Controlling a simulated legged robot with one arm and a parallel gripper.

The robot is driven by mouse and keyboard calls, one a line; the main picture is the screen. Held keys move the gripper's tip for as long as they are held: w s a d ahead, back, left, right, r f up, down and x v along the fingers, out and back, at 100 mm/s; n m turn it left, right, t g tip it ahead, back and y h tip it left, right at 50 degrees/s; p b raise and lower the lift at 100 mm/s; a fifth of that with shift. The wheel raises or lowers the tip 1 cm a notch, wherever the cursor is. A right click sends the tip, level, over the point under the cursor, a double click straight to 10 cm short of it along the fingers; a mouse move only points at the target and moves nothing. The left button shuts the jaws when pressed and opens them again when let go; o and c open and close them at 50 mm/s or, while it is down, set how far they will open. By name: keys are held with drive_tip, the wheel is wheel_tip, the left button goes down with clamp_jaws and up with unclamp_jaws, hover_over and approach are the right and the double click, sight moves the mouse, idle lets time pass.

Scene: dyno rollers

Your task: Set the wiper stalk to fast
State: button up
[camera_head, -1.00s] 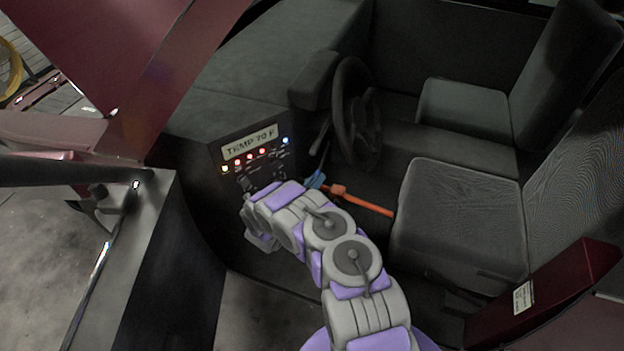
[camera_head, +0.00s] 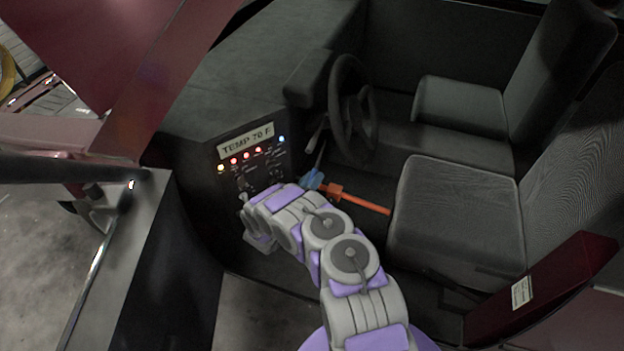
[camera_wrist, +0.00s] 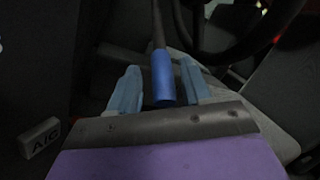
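The wiper stalk appears to be the dark stalk with a blue end (camera_wrist: 163,78) in the wrist view. In the head view, a thin stalk (camera_head: 317,138) stands beside the steering wheel (camera_head: 350,115). My gripper (camera_wrist: 160,88) has light blue fingers, one on each side of the blue end. A gap shows between the left finger and the stalk; the right finger is close to it, and I cannot tell whether they touch. In the head view my gripper (camera_head: 313,180) is partly hidden behind my arm. The stalk's setting cannot be read.
A dashboard panel (camera_head: 250,160) with coloured lights and a "TEMP 70 F" label is left of my arm. An orange lever (camera_head: 360,201) lies to the right of my gripper. The front seat (camera_head: 455,210) is further right.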

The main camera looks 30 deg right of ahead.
drive_tip(key=p+v, duration=0.3)
drive_tip(key=v, duration=1.4)
drive_tip(key=shift+a, duration=0.25)
